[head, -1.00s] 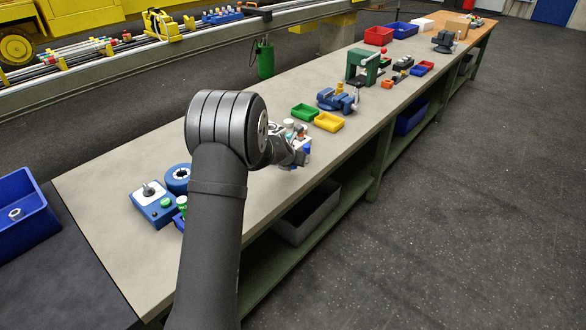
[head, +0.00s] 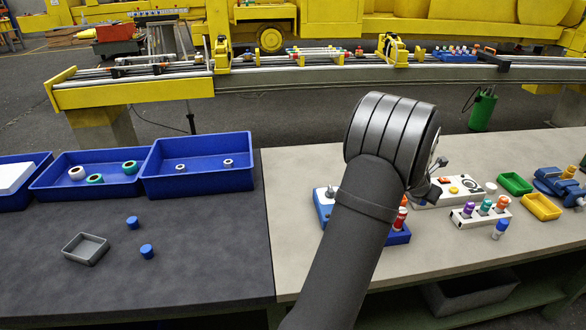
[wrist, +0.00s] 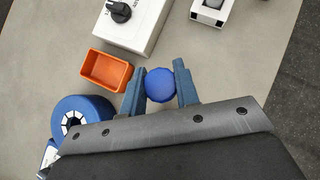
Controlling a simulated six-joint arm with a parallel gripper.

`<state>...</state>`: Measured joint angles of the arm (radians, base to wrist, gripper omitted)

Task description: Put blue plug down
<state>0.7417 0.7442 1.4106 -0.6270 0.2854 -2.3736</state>
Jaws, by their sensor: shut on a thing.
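A round blue plug (wrist: 160,86) sits between the two fingers of my gripper (wrist: 159,84) in the wrist view. The gripper is shut on it, above the light worktop (wrist: 245,75). In the head view my own arm mostly covers the gripper, and I cannot make out the held plug there. Two other blue plugs, a farther one (head: 132,222) and a nearer one (head: 147,251), stand on the dark table (head: 200,275) at left. A small grey tray (head: 86,249) is beside them. A blue-topped piece (head: 500,229) stands on the light worktop at right.
In the wrist view, an orange tray (wrist: 106,70), a white knob box (wrist: 134,22) and a blue ring (wrist: 80,118) are close by.

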